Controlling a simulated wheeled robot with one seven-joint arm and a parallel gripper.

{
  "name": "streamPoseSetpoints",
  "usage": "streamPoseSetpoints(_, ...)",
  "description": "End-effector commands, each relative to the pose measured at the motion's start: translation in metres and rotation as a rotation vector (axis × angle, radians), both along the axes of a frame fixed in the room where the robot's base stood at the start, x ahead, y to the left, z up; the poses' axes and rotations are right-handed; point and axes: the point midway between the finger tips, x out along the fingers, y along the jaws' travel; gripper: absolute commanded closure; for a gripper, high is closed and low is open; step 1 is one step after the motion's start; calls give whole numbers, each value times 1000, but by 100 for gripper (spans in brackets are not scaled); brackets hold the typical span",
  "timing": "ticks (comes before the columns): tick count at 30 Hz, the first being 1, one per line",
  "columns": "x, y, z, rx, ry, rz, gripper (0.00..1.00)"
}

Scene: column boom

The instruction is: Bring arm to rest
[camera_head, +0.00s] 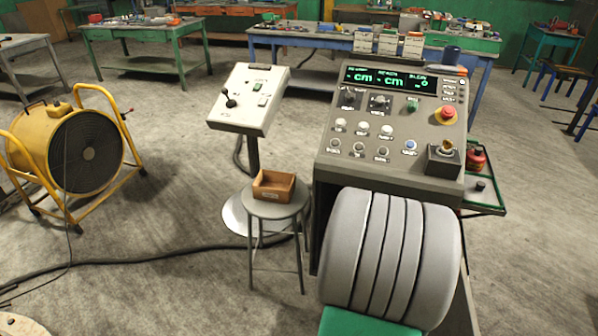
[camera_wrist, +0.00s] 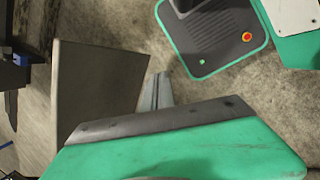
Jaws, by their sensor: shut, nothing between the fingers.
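The control console (camera_head: 385,120) stands at the right of centre in the head view. It has a lit green display, rows of knobs and buttons, and a red stop button (camera_head: 446,115).
A green housing (camera_wrist: 190,150) and a grey plate (camera_wrist: 95,95) fill much of the wrist view. A stool (camera_head: 276,212) with a brown tray (camera_head: 272,196) and a control pedestal (camera_head: 248,98) stand left of the console. A yellow fan (camera_head: 75,150) and a floor cable lie further left.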

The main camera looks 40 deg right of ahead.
Motion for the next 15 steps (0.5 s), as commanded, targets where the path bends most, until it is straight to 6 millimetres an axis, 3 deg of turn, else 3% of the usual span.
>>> streamPoseSetpoints(5, 15, 33, 4, -16, -48, -356, 100)
streamPoseSetpoints(8, 36, 46, 21, -33, -99, -506, 100)
streamPoseSetpoints(9, 52, 53, 31, -40, -132, -532, 100)
streamPoseSetpoints(11, 75, 65, 47, -41, -181, -520, 100)
streamPoseSetpoints(15, 130, 98, 86, -30, -307, -322, 100)
